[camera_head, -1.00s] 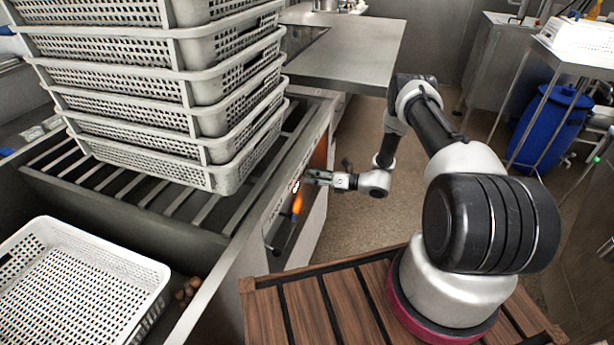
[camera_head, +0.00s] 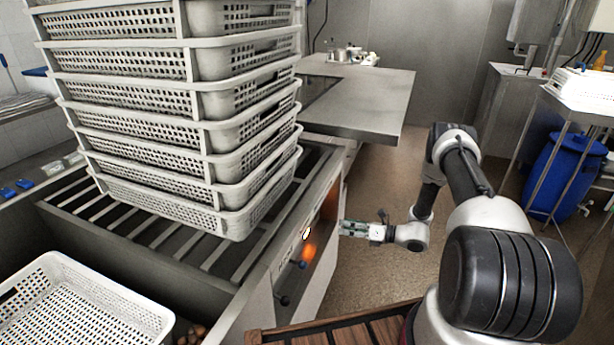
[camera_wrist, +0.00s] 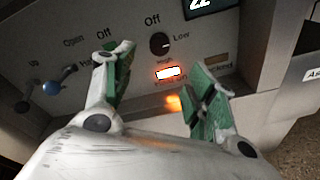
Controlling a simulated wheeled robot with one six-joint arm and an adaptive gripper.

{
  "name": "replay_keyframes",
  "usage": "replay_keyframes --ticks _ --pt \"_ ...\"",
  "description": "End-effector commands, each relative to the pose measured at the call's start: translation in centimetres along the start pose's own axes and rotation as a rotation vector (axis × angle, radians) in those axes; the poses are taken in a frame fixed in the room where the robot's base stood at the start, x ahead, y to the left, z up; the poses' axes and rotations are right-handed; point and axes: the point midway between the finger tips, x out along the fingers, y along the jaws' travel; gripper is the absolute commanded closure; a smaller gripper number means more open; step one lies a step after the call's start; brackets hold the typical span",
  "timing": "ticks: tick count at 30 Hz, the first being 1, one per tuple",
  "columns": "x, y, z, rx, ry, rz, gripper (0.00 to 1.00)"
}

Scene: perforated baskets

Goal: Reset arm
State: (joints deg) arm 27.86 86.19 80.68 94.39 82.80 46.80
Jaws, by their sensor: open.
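My gripper (camera_head: 358,228) is in front of the machine's control panel (camera_head: 318,215), to the right of the stacked baskets in the head view. In the wrist view, my gripper's (camera_wrist: 150,92) two green-padded fingers are spread apart with nothing between them. Beyond them the panel (camera_wrist: 215,50) shows a black round knob (camera_wrist: 159,43), a glowing orange light (camera_wrist: 167,73) and part of a display (camera_wrist: 207,7). A lever with a blue knob (camera_wrist: 51,88) stands on the panel's left. I cannot tell exactly how far the fingertips are from the panel.
A tall stack of grey perforated baskets (camera_head: 160,165) stands on a slatted rack (camera_head: 190,240). A white basket (camera_head: 75,300) lies at lower left. A metal table (camera_head: 365,95) is behind. A blue barrel (camera_head: 562,180) stands at right. The floor (camera_head: 375,275) between is clear.

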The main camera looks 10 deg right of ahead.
Motion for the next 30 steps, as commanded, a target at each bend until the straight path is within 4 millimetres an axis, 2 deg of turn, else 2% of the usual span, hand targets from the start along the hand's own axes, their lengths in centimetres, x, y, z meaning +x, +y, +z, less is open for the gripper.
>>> replay_keyframes --ticks 3,5,10,13,17,20,30 --pt "-0.1 -0.1 -0.5 -0.070 0.020 -0.005 0.44" --pt "-0.5 0.5 -2.1 -0.126 0.077 0.018 0.44" --pt "-2.7 4.6 -7.4 -0.208 0.234 0.124 0.44" --pt "-5.2 8.1 -7.8 -0.323 0.353 0.234 0.44" --pt "-7.9 11.7 -6.2 -0.479 0.472 0.365 0.44" --pt "-9.9 14.3 -4.2 -0.608 0.557 0.467 0.44" --pt "-17.4 23.5 5.0 -1.102 0.840 0.824 0.44"
